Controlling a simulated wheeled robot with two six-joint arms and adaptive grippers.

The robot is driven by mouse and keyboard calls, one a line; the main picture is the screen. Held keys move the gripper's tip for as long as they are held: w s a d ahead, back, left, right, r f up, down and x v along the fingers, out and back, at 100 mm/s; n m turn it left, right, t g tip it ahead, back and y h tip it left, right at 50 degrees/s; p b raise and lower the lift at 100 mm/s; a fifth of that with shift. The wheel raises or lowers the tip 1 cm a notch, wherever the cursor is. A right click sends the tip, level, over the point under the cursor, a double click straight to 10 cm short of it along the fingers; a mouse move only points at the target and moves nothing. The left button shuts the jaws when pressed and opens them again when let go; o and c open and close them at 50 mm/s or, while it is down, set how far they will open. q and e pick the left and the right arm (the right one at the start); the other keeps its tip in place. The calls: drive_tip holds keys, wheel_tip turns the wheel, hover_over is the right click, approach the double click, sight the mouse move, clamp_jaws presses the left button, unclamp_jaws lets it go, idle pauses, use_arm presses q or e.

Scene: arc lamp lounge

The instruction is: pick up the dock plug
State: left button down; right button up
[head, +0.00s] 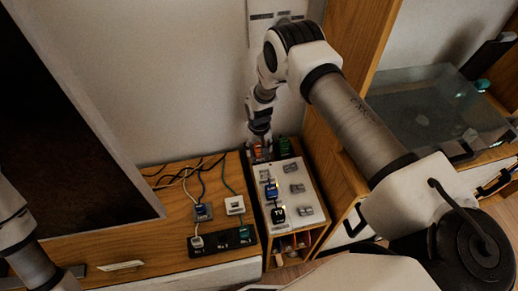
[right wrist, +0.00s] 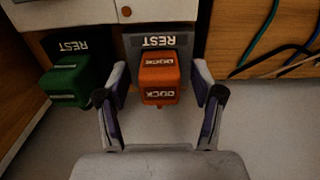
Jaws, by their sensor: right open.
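The dock plug (right wrist: 158,76) is an orange block with white lettering that reads DOCK. It sits in a grey rest slot marked REST (right wrist: 148,42). My right gripper (right wrist: 159,100) is open, with one finger on each side of the orange plug and gaps visible between them. In the head view the right gripper (head: 259,146) is small, at the back end of the white panel, with the orange plug (head: 257,150) at its fingertips. Part of my left arm shows at the left edge; its gripper is out of view.
A green plug (right wrist: 68,82) stands in a neighbouring rest slot, close to one finger. The white panel (head: 305,207) holds a blue plug (head: 271,191), a black TV plug (head: 278,214) and grey sockets. Cables and a power strip (head: 222,241) lie on the wooden bench left of it.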

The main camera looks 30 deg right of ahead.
sight(258, 146)
drive_tip(key=shift+f, duration=0.2)
drive_tip(key=shift+r, duration=0.1)
clamp_jaws()
